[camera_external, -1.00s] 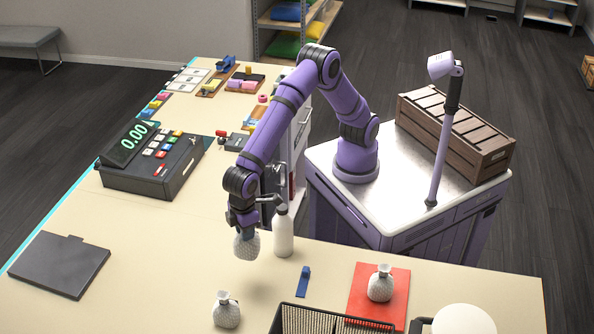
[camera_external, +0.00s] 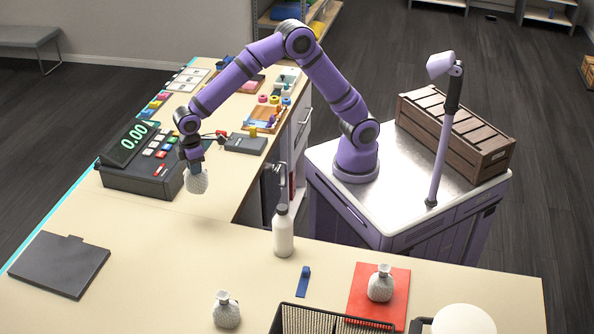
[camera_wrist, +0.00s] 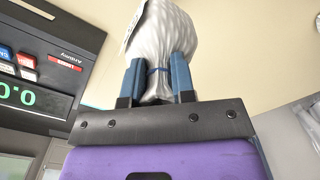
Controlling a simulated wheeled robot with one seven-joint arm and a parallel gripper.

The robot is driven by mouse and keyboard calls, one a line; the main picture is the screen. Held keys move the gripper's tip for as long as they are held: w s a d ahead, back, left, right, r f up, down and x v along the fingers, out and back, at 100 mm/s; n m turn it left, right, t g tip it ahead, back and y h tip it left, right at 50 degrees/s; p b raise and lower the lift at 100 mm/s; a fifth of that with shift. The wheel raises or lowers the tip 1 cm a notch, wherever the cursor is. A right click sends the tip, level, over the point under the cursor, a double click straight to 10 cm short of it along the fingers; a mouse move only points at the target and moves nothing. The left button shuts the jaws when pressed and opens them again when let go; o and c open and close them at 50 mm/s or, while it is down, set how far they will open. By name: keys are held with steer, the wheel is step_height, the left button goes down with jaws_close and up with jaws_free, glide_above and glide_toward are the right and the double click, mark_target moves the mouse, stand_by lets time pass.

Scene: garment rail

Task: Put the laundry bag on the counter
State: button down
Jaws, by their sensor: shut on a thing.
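My gripper (camera_external: 194,162) is shut on a white patterned laundry bag (camera_external: 196,181) with a tied neck. The bag hangs beneath the gripper above the counter (camera_external: 150,230), beside the front right of the cash register. In the wrist view, the two blue fingers (camera_wrist: 158,82) pinch the neck of the bag (camera_wrist: 160,40) at its blue tie. A second similar bag (camera_external: 226,311) stands on the counter at the front. A third bag (camera_external: 380,283) stands on a red mat (camera_external: 362,310).
The cash register (camera_external: 150,172) stands just left of the held bag, and shows in the wrist view (camera_wrist: 45,75). A white bottle (camera_external: 283,235), blue clip (camera_external: 303,280), wire basket (camera_external: 310,318) and dark flat board (camera_external: 60,264) are on the counter. The counter's middle left is clear.

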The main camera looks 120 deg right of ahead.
steer(key=s+d, duration=0.4)
steer(key=d, duration=0.5)
steer(key=s+d, duration=0.4)
steer(key=d, duration=0.5)
steer(key=s+d, duration=0.5)
steer(key=d, duration=0.4)
steer(key=s+d, duration=0.8)
steer(key=s, duration=0.2)
steer(key=s+d, duration=0.8)
steer(key=s, duration=0.3)
step_height(320, 180, down, 10)
steer(key=w+d+f, duration=0.4)
steer(key=w+d, duration=0.7)
steer(key=shift+w+f, duration=0.4)
steer(key=shift+f, duration=0.15)
